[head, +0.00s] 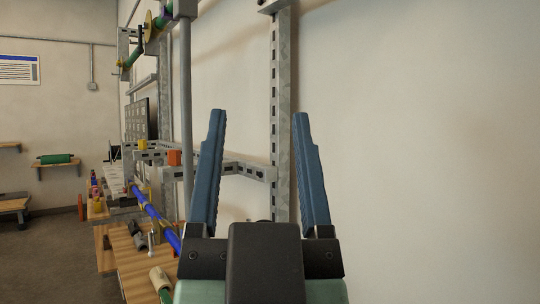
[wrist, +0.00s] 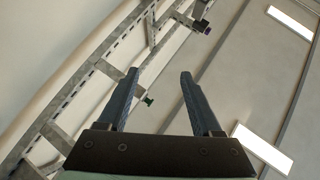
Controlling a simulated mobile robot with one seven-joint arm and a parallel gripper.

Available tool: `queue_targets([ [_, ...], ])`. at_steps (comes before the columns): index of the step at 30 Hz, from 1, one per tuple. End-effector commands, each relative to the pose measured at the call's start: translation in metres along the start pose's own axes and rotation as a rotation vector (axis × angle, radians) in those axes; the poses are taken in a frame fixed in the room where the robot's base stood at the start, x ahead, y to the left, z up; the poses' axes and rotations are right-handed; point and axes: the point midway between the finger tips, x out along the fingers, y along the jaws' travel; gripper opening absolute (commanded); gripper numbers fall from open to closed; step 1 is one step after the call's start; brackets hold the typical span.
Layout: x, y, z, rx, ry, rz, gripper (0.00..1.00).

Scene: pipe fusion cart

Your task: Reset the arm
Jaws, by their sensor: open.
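My gripper (head: 258,116) is open and empty, with two blue fingers spread apart and pointing up in the head view. It is raised in front of the plain wall and the slotted metal frame, and nothing is between the fingers. In the wrist view, the open gripper (wrist: 158,75) points toward the ceiling side, with the metal frame behind its left finger.
A slotted upright (head: 284,60) and a grey pole (head: 186,110) stand at the gripper's left and behind it. Wooden benches (head: 150,275) with a blue pipe (head: 157,215) and tools lie lower left. A shelf with a green roll (head: 55,158) is farther left. The right side shows bare wall.

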Motion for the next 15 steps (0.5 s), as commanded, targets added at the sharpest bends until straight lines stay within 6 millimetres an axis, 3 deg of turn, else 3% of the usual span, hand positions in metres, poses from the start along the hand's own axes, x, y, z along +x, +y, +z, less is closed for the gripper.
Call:
queue_targets([
  [1,0.001,0.002,-0.017,-0.037,0.024,0.01,0.66],
  [4,0.001,0.005,-0.03,-0.078,0.037,0.024,0.66],
  [15,0.004,0.005,-0.035,-0.085,0.038,0.025,0.66],
])
